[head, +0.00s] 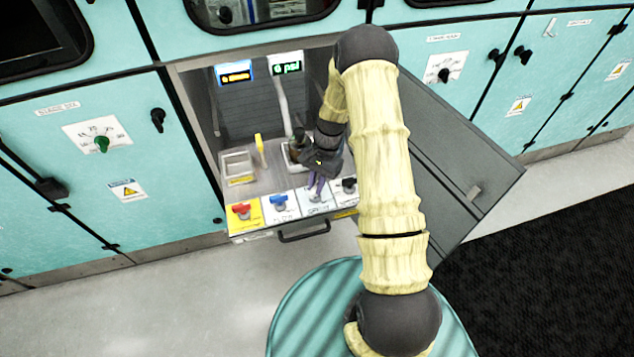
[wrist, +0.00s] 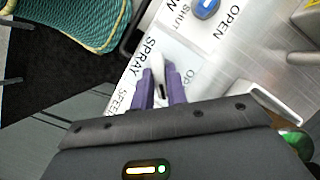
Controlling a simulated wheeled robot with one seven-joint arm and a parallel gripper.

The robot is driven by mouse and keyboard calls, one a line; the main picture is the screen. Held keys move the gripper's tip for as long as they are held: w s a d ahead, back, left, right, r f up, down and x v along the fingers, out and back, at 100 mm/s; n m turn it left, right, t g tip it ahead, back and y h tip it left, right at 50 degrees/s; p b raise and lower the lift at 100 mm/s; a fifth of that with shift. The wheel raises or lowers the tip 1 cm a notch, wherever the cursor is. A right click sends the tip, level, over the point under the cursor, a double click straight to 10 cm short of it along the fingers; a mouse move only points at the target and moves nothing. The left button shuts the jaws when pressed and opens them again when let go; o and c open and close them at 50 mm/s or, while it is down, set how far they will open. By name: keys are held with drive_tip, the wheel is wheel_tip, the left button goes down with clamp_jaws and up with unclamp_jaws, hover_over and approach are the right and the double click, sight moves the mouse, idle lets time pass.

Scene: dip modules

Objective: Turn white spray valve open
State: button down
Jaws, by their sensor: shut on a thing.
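The white spray valve (wrist: 158,68) shows in the wrist view beside the printed word SPRAY, with its handle between my two purple fingers. My gripper (wrist: 160,86) is shut on this handle. In the head view my gripper (head: 318,186) reaches down to the white valve's panel (head: 315,205), third from the left in the row.
A blue valve (head: 279,202) and a red valve (head: 242,210) stand left of the white one, and a black valve (head: 349,184) stands close on its right. Behind are a metal basin (head: 237,165) and a yellow handle (head: 259,146). A drawer handle (head: 303,234) projects in front.

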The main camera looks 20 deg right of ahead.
drive_tip(key=n, duration=0.2)
drive_tip(key=n+h, duration=0.1)
drive_tip(key=n, duration=0.1)
drive_tip(key=shift+w+a+n+g+h, duration=0.1)
drive_tip(key=shift+w+n+g+h, duration=0.05)
drive_tip(key=shift+n+g+h, duration=0.2)
drive_tip(key=n+h, duration=0.1)
drive_tip(key=n, duration=0.3)
drive_tip(key=shift+a+g+h, duration=0.1)
drive_tip(key=shift+g+h, duration=0.15)
drive_tip(key=shift+h, duration=0.1)
drive_tip(key=shift+n, duration=0.35)
drive_tip(key=c, duration=1.4)
unclamp_jaws()
drive_tip(key=shift+r, duration=0.15)
drive_tip(key=b+v, duration=0.1)
drive_tip(key=v, duration=1.6)
drive_tip(key=shift+w, duration=0.15)
